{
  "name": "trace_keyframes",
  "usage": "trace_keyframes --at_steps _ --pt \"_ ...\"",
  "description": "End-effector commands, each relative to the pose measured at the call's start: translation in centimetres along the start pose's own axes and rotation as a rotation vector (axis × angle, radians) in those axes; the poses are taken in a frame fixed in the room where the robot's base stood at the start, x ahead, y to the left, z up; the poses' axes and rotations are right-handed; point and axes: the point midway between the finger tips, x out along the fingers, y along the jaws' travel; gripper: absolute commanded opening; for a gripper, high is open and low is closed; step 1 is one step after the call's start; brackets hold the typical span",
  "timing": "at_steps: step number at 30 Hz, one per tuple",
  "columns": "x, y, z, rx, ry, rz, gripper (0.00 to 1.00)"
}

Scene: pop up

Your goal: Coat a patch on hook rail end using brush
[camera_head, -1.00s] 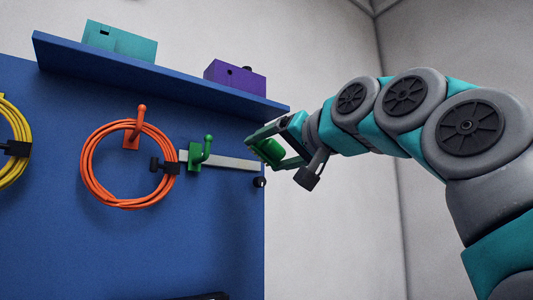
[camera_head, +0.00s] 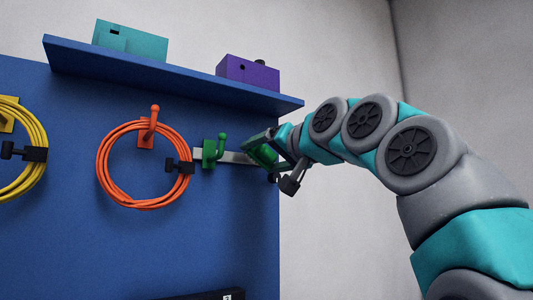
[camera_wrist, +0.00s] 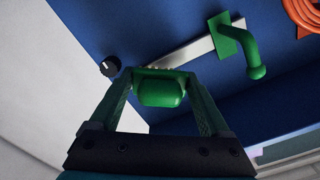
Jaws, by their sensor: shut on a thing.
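A grey hook rail (camera_head: 236,157) runs across the blue board, with a green hook (camera_head: 214,150) on it. Both also show in the wrist view, the rail (camera_wrist: 190,50) and the hook (camera_wrist: 238,47). My gripper (camera_head: 262,152) is at the rail's right end. In the wrist view its fingers (camera_wrist: 160,88) are shut on a green brush (camera_wrist: 160,94). The bristles point at the board and overlap the rail end in the picture. I cannot tell whether they touch it. In the head view the gripper hides the rail end.
An orange cable coil (camera_head: 101,165) hangs on an orange hook (camera_head: 148,130), left of the rail. A yellow coil (camera_head: 40,165) hangs at far left. A blue shelf (camera_head: 170,78) above holds a teal box (camera_head: 130,40) and a purple box (camera_head: 248,73). A black knob (camera_wrist: 110,66) sits near the rail end.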

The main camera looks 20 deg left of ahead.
Motion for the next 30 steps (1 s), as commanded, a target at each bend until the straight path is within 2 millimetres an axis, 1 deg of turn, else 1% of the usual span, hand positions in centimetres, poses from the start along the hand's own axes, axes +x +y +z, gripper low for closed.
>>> trace_keyframes --at_steps 15,30 --pt "0.03 0.0 -0.03 0.0 0.001 0.0 0.28" --pt "0.92 0.0 -0.04 0.0 0.0 0.0 0.28"
